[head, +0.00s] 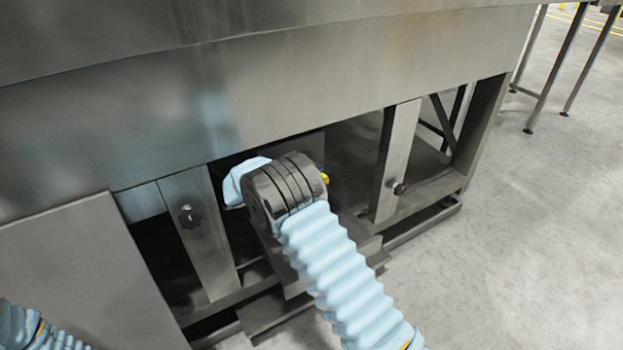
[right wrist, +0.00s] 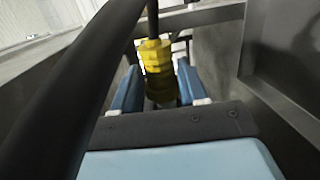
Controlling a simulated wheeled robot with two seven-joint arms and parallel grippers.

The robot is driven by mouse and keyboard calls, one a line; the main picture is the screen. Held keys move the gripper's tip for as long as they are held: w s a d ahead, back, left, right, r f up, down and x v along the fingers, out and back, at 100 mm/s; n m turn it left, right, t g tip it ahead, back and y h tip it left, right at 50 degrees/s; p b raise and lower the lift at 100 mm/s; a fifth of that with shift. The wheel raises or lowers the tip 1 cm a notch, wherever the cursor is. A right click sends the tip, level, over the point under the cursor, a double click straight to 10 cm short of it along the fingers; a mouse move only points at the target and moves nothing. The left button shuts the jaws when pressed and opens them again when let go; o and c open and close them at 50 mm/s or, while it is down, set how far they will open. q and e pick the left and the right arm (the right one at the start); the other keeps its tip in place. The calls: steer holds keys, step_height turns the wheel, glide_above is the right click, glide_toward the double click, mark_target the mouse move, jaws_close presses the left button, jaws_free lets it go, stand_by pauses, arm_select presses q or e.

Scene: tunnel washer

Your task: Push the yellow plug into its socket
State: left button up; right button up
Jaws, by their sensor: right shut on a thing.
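The yellow plug (right wrist: 156,72) is between the two blue fingers of my right gripper (right wrist: 160,88) in the right wrist view. The gripper is shut on it, and a dark cable runs up from the plug. In the head view only a small yellow bit (head: 325,179) shows beside my right wrist, which hides the gripper and most of the plug. The socket cannot be made out in either view. My left arm shows at the lower left of the head view, but its gripper is out of the picture.
My right arm reaches into the opening under the steel machine housing (head: 330,62). Upright posts (head: 396,160) and (head: 198,232) with dark knobs flank the opening. A thick black hose (right wrist: 78,80) crosses the left of the right wrist view. Clear floor (head: 520,240) lies to the right.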

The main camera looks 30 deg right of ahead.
steer(key=shift+w, duration=0.65)
stand_by(0.5)
steer(key=o, duration=1.3)
steer(key=shift+s+d+b, duration=0.2)
steer(key=shift+s, duration=2.55)
steer(key=shift+s+d+b, duration=0.2)
steer(key=shift+s, duration=2.55)
